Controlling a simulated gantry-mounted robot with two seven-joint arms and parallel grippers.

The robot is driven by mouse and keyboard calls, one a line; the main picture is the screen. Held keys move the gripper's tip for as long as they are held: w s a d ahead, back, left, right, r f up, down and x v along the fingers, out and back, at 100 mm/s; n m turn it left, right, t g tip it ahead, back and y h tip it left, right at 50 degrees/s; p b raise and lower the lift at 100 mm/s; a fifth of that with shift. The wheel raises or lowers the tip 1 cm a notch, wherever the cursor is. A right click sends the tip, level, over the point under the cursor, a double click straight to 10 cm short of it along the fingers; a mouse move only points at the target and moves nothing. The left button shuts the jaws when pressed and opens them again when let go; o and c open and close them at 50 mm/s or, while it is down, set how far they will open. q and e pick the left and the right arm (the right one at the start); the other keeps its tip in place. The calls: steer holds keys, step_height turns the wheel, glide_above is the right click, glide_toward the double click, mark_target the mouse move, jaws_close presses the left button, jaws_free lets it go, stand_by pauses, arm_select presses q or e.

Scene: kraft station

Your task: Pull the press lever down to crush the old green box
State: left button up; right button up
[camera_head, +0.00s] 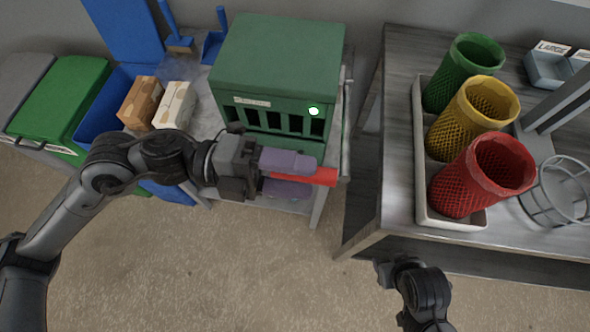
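The green press (275,60) stands on a metal stand at the back centre, with dark slots in its front and a small lit green lamp. Its red lever (320,177) sticks out to the right in front of the press and lies about level. My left gripper (290,175) has one finger above and one below the red lever, and looks closed on it. A separate green box to be crushed cannot be seen; the press front and my gripper hide the inside. My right gripper (388,270) is low in the picture, and its fingers are not clear.
Two cartons (141,103) (175,105) stand left of the press, by a blue bin (96,113) and a green-lidded bin (62,98). On the right table, green, yellow and red mesh baskets (490,170) stand in a white tray (420,150). The floor in front is clear.

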arm_select(q)
steer(key=w+a, duration=0.1)
steer(key=a, duration=0.9)
steer(key=shift+a, duration=0.35)
